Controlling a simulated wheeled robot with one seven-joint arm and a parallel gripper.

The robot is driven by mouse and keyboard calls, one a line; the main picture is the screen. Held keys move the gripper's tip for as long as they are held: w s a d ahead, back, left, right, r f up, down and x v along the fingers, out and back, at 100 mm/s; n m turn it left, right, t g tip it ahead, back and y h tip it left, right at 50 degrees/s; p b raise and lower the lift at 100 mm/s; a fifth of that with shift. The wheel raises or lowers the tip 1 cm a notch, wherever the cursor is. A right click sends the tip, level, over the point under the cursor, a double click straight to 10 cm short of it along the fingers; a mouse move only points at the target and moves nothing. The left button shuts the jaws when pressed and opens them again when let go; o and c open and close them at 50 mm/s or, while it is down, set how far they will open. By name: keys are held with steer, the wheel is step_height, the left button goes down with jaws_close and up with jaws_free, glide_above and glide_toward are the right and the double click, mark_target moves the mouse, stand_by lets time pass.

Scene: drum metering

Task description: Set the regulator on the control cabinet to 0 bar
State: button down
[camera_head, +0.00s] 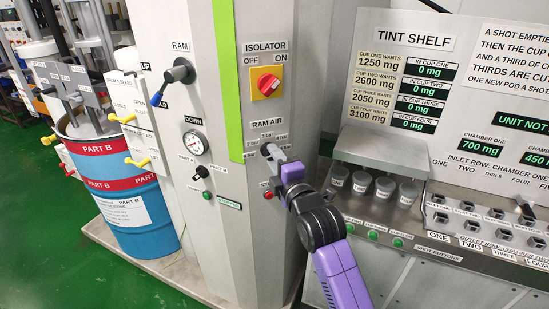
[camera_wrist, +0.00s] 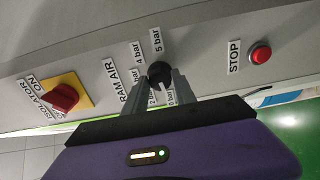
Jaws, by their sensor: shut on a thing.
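The regulator is a small black knob (camera_wrist: 160,71) on the grey control cabinet (camera_head: 203,100), below the RAM AIR label. My gripper (camera_wrist: 160,80) is shut on the knob, with one grey finger on each side. In the head view my gripper (camera_head: 272,152) reaches the cabinet front from the lower right and mostly hides the knob. Bar labels surround the knob; 5 bar and 4 bar read clearly in the wrist view, while the low ones are partly behind the fingers. I cannot tell which mark the knob points to.
The red and yellow isolator switch (camera_head: 267,83) is above the regulator. A red STOP button (camera_wrist: 260,54) is close below it. A pressure gauge (camera_head: 194,146) and a blue-ended ram lever (camera_head: 172,80) are left. The tint shelf (camera_head: 385,152) with grey cups stands right.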

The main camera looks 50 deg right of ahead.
steer(key=shift+f, duration=0.15)
steer(key=c, duration=1)
jaws_free()
steer(key=shift+c, duration=0.2)
steer(key=shift+s, duration=0.1)
steer(key=b+v, duration=0.2)
steer(key=v, duration=0.5)
steer(key=shift+s, duration=0.3)
steer(key=shift+a, duration=0.2)
